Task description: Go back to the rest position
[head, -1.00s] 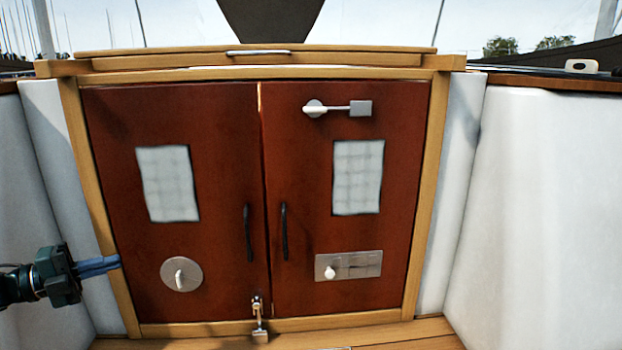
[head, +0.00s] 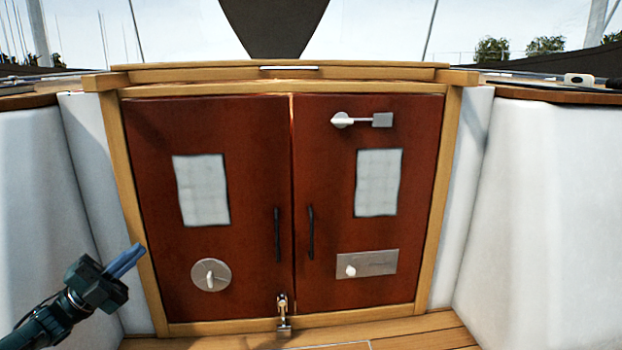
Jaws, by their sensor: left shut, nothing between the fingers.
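My left gripper (head: 127,260) is at the lower left of the head view, in front of the left post of the door frame. Its blue fingers are together, hold nothing and point up and to the right. My right gripper is not in view. A pair of dark red doors (head: 245,160) stands shut ahead of me in a light wooden frame (head: 452,190). The gripper appears just left of the left door.
The doors carry black handles (head: 277,235), a round plate with a knob (head: 211,275), a latch (head: 362,120) and a padlock (head: 284,322) at the bottom. White cockpit walls (head: 545,210) stand on both sides. The wooden floor (head: 420,335) is clear where visible.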

